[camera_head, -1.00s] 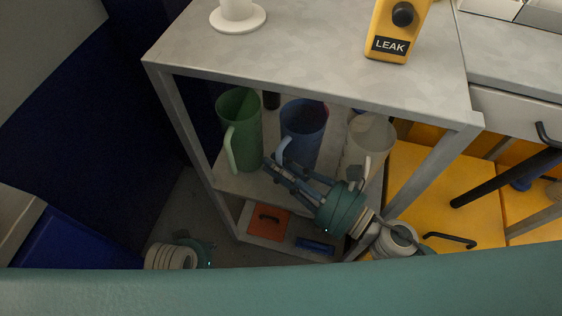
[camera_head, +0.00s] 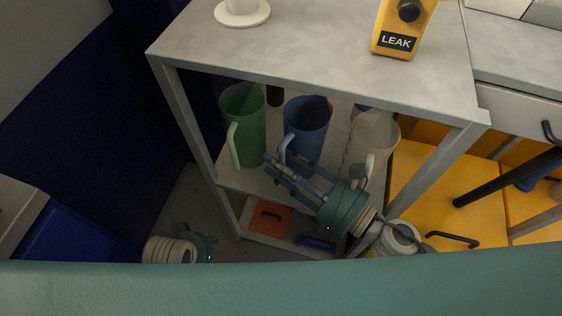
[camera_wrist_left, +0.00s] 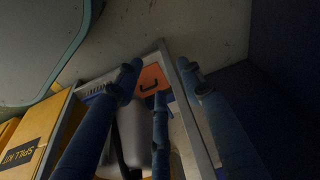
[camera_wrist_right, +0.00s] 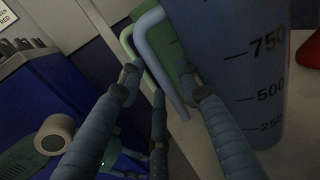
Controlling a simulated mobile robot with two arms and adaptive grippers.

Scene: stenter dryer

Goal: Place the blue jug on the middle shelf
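The blue jug (camera_head: 308,122), with volume marks, stands upright on the middle shelf (camera_head: 232,181) of a grey metal rack, between the green jug (camera_head: 242,122) and a pale translucent jug (camera_head: 371,135). My right gripper (camera_head: 272,164) is in front of the shelf, at the blue jug's handle. In the right wrist view its fingers (camera_wrist_right: 160,82) are spread, with the blue handle (camera_wrist_right: 158,62) between or just beyond the tips; contact cannot be told. My left gripper (camera_wrist_left: 160,75) is open and empty, low at the left; the head view hides its fingers.
The rack's top (camera_head: 310,50) bears a white round-based object (camera_head: 243,10) and a yellow LEAK device (camera_head: 398,30). An orange box (camera_head: 268,218) and a blue item (camera_head: 316,244) lie on the lower shelf. Rack posts flank the opening; a yellow cabinet (camera_head: 440,190) stands right.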

